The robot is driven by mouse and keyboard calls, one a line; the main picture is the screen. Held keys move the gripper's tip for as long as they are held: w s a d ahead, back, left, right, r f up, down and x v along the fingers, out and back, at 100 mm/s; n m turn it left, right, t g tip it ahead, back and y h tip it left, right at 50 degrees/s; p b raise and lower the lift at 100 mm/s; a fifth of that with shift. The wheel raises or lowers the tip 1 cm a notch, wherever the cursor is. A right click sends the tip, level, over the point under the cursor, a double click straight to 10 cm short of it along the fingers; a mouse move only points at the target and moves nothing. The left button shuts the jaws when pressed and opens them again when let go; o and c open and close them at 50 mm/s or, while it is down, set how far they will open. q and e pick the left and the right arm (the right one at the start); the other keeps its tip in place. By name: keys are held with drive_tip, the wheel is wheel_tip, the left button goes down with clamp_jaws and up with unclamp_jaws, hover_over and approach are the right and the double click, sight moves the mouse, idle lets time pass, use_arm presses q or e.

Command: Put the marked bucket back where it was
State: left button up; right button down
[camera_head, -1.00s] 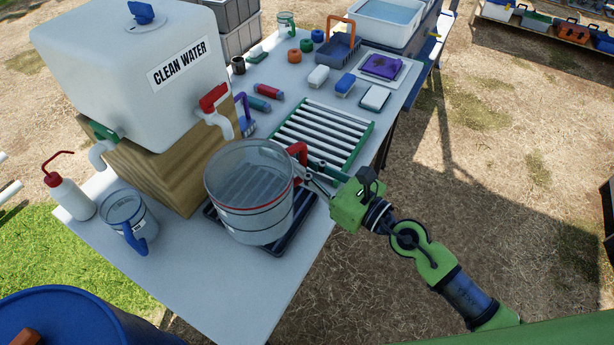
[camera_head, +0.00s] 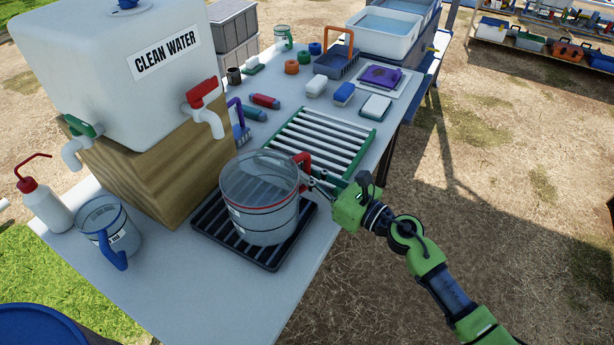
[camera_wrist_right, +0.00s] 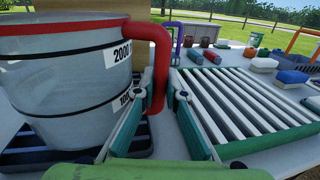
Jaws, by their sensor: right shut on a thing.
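The marked bucket (camera_head: 262,205) is a clear container with a red line, a dark line and a red handle (camera_head: 303,162). In the right wrist view its wall (camera_wrist_right: 60,90) carries labels starting 2000 and 1000. It is upright over the black ribbed tray (camera_head: 208,216); I cannot tell whether its base touches the tray. My right gripper (camera_head: 312,178) is shut on the red handle, on the bucket's right side. In the right wrist view its fingers (camera_wrist_right: 158,98) stand on both sides of the handle's vertical part (camera_wrist_right: 160,65). My left gripper is not in view.
The clean water tank (camera_head: 110,75) stands on a wooden block (camera_head: 150,170), its red tap (camera_head: 204,95) behind the bucket. A blue-handled jug (camera_head: 105,228) and wash bottle (camera_head: 45,205) are left. A green rack with white bars (camera_head: 325,140) lies close behind. The table's front is clear.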

drive_tip(key=c, duration=2.5)
unclamp_jaws()
drive_tip(key=shift+f, duration=0.15)
drive_tip(key=o, duration=0.4)
drive_tip(key=shift+s+d, duration=0.15)
drive_tip(key=b+v, duration=0.1)
drive_tip(key=v, duration=0.5)
drive_tip(key=shift+s+d+b, duration=0.2)
drive_tip(key=shift+b, duration=0.2)
drive_tip(key=shift+s+d, duration=0.2)
drive_tip(key=shift+s, duration=0.05)
drive_tip(key=shift+r, duration=0.25)
